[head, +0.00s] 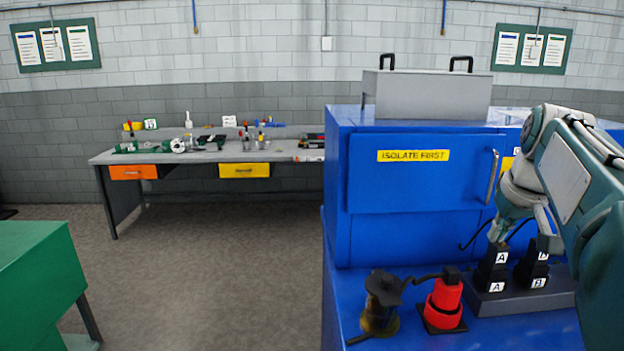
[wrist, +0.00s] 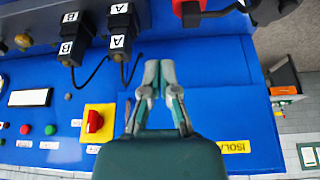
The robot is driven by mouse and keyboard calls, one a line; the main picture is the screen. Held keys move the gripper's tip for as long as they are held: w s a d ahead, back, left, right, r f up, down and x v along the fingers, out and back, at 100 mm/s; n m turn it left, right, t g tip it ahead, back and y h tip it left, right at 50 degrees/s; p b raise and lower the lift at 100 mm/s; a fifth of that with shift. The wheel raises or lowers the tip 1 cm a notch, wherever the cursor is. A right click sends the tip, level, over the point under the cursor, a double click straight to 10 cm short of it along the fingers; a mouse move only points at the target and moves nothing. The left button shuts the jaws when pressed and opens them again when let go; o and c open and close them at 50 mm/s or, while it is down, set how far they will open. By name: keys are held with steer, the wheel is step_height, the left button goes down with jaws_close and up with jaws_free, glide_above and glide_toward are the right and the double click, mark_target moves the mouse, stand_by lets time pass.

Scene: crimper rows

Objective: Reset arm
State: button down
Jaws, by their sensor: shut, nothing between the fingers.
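My gripper (wrist: 159,78) is shut and empty in the wrist view, its two fingertips close together in front of the blue cabinet face. In the head view my arm comes in from the right, with the gripper end pointing down just above the black plugs. The plug marked A (head: 497,262) and the plug beside it marked B (head: 531,268) stand in a grey base (head: 520,297). They also show at the top of the wrist view, plug A (wrist: 120,32) and plug B (wrist: 70,42), apart from the fingers.
The blue cabinet (head: 400,215) carries an "ISOLATE FIRST" label (head: 413,155) and a grey box (head: 430,95) on top. A red plug (head: 443,298) and a dark brass-bottomed fitting (head: 381,305) stand on its ledge. A red switch (wrist: 95,122) is near the fingers.

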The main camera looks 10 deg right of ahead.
steer(key=s+a+f, duration=0.3)
steer(key=a, duration=0.4)
steer(key=s+a+f, duration=0.2)
steer(key=s+a, duration=0.1)
steer(key=a, duration=0.3)
steer(key=s+a+f+n+t, duration=0.1)
steer(key=s+a+f+n, duration=0.1)
steer(key=s+a+f, duration=0.7)
step_height(320, 180, down, 3)
steer(key=shift+s+a+r+y, duration=0.15)
steer(key=shift+s+a+y, duration=0.2)
steer(key=shift+y, duration=0.05)
stand_by(0.4)
